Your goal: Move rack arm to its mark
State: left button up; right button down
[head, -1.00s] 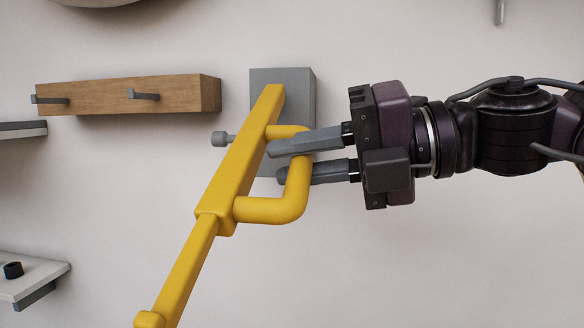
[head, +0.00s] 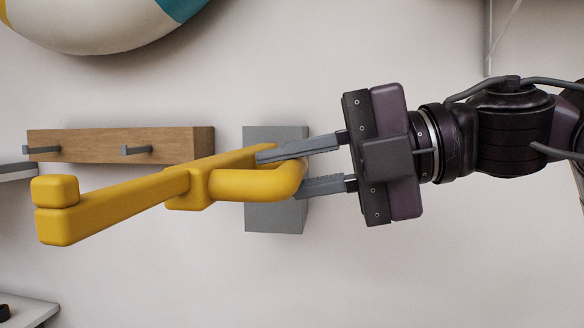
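The yellow rack arm (head: 120,207) extends from the grey wall block (head: 275,215) toward the lower left, its blocky free end at the left. A rounded yellow loop handle (head: 250,185) is on its right side. My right gripper (head: 278,172) comes in from the right, its two grey fingers on either side of the handle's outer bar, closed on it. The upper finger passes in front of the arm near the block; the lower fingertip is partly behind the handle. No mark is visible. My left gripper is not in view.
A wooden hook rail (head: 105,146) with grey hooks is on the wall behind the arm at left. A white shelf (head: 28,310) is at the lower left. A white, teal and yellow ring (head: 90,25) hangs at the top. The lower middle wall is bare.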

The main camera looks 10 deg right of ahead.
jog(key=shift+r, duration=0.35)
jog(key=c, duration=1.5)
grip_release()
jog(key=shift+o, duration=0.9)
jog(key=shift+w+f, duration=0.1)
jog(key=shift+f, duration=0.05)
jog(key=shift+d, duration=0.1)
jog(key=shift+d, duration=0.2)
jog(key=b+v, duration=0.3)
jog(key=v, duration=0.4)
jog(key=shift+d, duration=0.2)
